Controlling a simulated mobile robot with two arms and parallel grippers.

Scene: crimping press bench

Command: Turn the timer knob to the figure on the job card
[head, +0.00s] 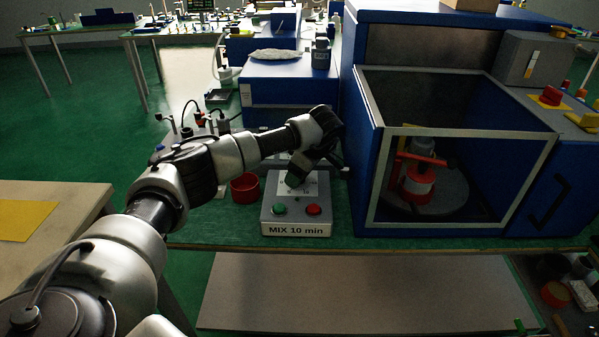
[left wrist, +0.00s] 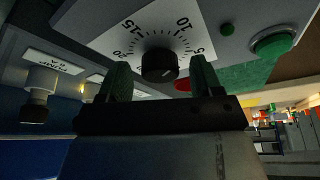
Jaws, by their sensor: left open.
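The grey timer box (head: 268,212) stands on the green bench, with a green button (head: 279,209) and a red button (head: 313,209) on its sloped face. The job card (head: 297,230) on its front reads "MIX 10 min". In the left wrist view the black timer knob (left wrist: 159,65) sits on a white dial (left wrist: 130,42) with 5, 10, 15 and 20 showing. A pale mark shows on the knob, but I cannot tell which figure it points to. My left gripper (left wrist: 160,78) is open, its fingers either side of the knob in the picture; contact is unclear.
A red cup (head: 244,188) stands just left of the box. A large blue machine with a clear-windowed chamber (head: 455,150) rises close on the right, with a red-topped device inside. A blue cabinet (head: 285,90) stands behind. The green bench strip in front is clear.

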